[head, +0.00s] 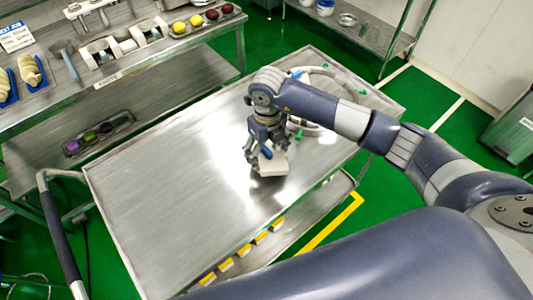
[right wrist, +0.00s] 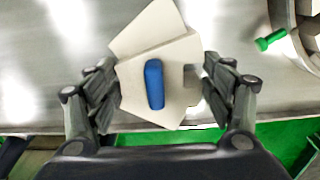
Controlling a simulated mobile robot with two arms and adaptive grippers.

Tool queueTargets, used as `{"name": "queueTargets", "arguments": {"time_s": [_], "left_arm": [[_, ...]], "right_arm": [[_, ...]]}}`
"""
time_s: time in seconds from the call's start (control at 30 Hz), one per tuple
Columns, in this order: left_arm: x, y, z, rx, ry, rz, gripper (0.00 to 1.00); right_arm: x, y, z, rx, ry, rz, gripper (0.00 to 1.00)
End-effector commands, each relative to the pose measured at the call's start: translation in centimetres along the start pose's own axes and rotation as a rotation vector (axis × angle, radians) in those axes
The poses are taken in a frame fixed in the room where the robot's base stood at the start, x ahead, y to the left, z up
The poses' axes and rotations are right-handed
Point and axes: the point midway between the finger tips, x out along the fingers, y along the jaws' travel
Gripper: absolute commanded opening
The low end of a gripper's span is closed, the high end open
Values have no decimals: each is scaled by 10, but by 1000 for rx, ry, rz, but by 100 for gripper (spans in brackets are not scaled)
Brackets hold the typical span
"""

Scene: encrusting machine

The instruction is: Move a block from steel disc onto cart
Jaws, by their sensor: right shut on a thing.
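My right gripper (head: 262,158) reaches in from the right over the cart and is shut on a pale cream block (head: 274,166). In the right wrist view the block (right wrist: 150,50) sits between the two fingers (right wrist: 160,85), with a blue oblong part (right wrist: 154,84) on its face. The block is over the steel cart top (head: 180,150), close to its front edge. I cannot tell whether it touches the surface. No disc can be clearly made out. My left gripper is not in view.
A ring-shaped part with green knobs (head: 299,134) lies on the cart behind my right arm. A steel shelf with fruit (head: 180,27) and tools stands at the back left. The cart's black handle (head: 62,240) is at left. The cart's left half is clear.

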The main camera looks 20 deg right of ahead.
Motion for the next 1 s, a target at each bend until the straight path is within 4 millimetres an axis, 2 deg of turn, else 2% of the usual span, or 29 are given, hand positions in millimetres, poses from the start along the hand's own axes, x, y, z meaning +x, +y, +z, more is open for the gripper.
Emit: {"name": "queueTargets", "arguments": {"time_s": [0.13,0.33,0.73,0.77,0.83,1.0], "left_arm": [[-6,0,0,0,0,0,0],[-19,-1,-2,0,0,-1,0],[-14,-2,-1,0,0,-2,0],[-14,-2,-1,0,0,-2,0],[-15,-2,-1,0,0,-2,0],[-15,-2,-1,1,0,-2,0]], "right_arm": [[4,1,3,0,2,2,41],[29,0,3,1,1,1,41],[39,0,4,0,-2,0,41],[40,0,3,0,-1,0,77],[38,0,3,0,-1,0,93],[38,0,3,0,0,0,95]]}}
